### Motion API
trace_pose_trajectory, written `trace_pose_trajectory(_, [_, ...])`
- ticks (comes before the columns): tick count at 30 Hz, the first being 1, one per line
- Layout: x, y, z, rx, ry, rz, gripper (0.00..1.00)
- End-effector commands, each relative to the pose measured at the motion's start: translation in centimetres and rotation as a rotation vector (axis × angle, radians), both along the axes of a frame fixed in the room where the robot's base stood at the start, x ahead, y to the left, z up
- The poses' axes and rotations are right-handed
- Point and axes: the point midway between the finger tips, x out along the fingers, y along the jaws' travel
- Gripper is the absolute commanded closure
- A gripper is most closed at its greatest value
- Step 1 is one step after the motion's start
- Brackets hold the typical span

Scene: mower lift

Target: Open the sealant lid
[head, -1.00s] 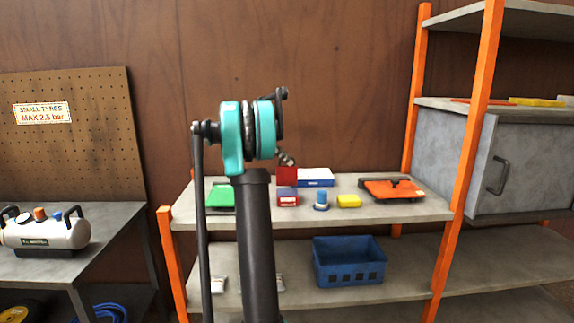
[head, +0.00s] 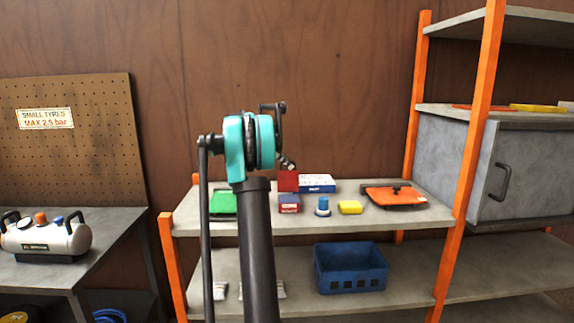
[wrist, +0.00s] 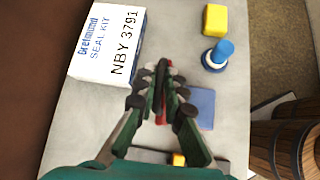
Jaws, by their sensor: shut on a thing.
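A small box with a blue top and a pale label (head: 289,203) sits on the upper shelf board, and I take it for the sealant box. A red panel, likely its lid (head: 288,181), stands roughly upright at the box's back edge. In the wrist view my gripper (wrist: 163,82) is shut on the red lid (wrist: 165,118), which shows as a thin strip between the fingers. The blue box top (wrist: 201,106) lies just right of the fingers. In the head view my own arm hides part of the gripper.
A white seal kit box (wrist: 108,45) lies close left of the fingers. A green item (head: 222,203) is left. A blue crate (head: 350,268) is below.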

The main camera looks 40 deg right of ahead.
Motion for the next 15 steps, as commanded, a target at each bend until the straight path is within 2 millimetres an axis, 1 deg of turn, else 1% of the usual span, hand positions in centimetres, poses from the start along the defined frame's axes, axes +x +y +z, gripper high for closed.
trace_pose_trajectory(1, [-0.10,-0.32,0.08,-0.005,0.000,-0.001,1.00])
trace_pose_trajectory(2, [-0.11,-0.33,0.08,-0.005,0.000,-0.001,0.87])
trace_pose_trajectory(6, [-0.10,-0.24,0.06,-0.004,0.000,-0.001,0.71])
trace_pose_trajectory(15, [-0.02,-0.03,0.14,-0.002,0.000,0.000,0.71])
